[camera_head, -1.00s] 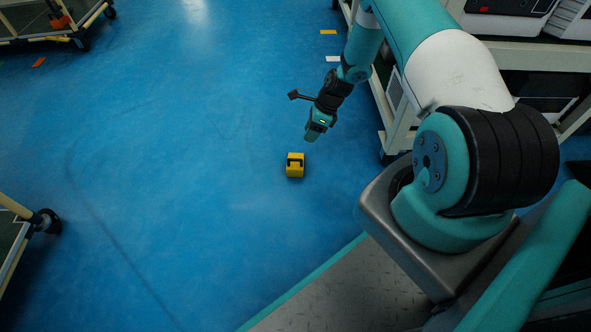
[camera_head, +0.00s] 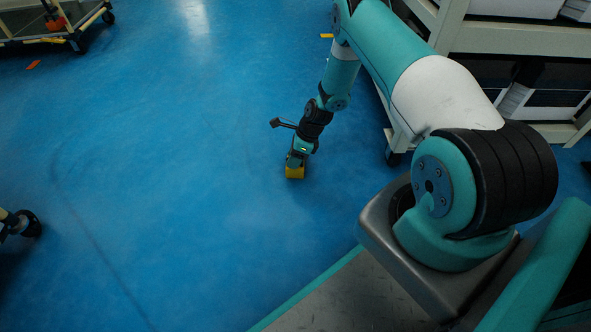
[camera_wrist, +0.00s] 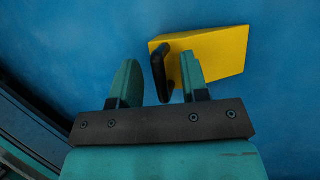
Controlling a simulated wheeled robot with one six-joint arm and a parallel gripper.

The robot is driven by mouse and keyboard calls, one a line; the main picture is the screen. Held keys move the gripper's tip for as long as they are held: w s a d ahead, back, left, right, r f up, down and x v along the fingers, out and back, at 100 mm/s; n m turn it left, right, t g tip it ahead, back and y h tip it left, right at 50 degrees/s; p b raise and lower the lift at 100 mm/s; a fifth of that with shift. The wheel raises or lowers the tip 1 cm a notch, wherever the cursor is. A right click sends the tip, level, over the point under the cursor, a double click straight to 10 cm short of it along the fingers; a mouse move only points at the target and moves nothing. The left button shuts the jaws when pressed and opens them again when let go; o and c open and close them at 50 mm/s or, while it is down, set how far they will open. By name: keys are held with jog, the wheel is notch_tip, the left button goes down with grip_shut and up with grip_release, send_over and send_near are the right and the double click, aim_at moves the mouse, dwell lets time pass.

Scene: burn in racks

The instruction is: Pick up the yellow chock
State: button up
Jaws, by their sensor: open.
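The yellow chock (camera_head: 294,173) sits on the blue floor, with its upper part hidden by my gripper in the head view. In the wrist view the chock (camera_wrist: 222,52) is a yellow block with a black handle (camera_wrist: 160,74) on its left side. My gripper (camera_wrist: 158,82) is open, and the handle shows between its two teal fingers. The right finger overlaps the chock's yellow body in the picture; I cannot tell whether it touches. In the head view my gripper (camera_head: 297,162) points down at the chock.
A rack (camera_head: 452,40) with equipment stands at the right, close to my arm. A wheeled cart (camera_head: 62,28) is at the top left, and a caster (camera_head: 28,224) shows at the left edge. The floor left of the chock is clear.

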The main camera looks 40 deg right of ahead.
jog(key=shift+r, duration=0.1)
grip_shut()
